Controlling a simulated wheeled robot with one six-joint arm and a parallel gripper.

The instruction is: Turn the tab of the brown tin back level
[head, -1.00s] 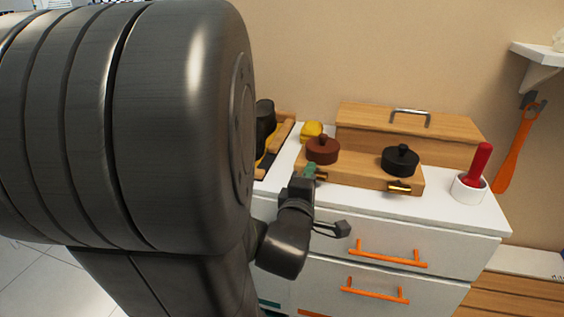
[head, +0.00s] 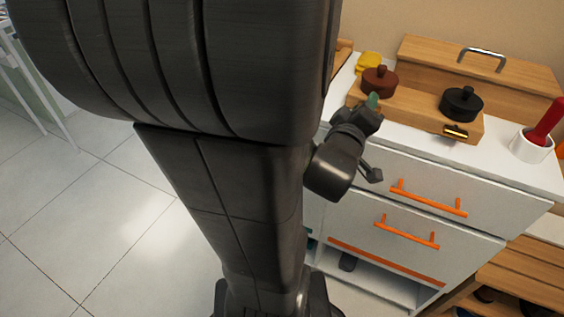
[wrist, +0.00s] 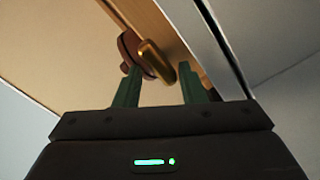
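The brown tin (head: 379,82), round with a knobbed lid, sits at the left of a wooden block (head: 425,112) on the white cabinet top. Its brass tab is hidden behind my gripper (head: 372,102) in the head view. In the wrist view the tab (wrist: 157,62) shows as a gold bar, with part of the brown tin (wrist: 128,48) behind it. The tab runs roughly along the block's edge; I cannot tell its exact tilt. My gripper (wrist: 160,80) has its two green fingers apart, one on either side of the tab's near end. I cannot tell whether they touch it.
A black tin (head: 461,103) with its own brass tab (head: 455,131) stands to the right on the same block. A white cup (head: 531,147) holds a red-handled tool. A yellow object (head: 369,63) lies behind. Drawers with orange handles (head: 428,198) are below; open floor is left.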

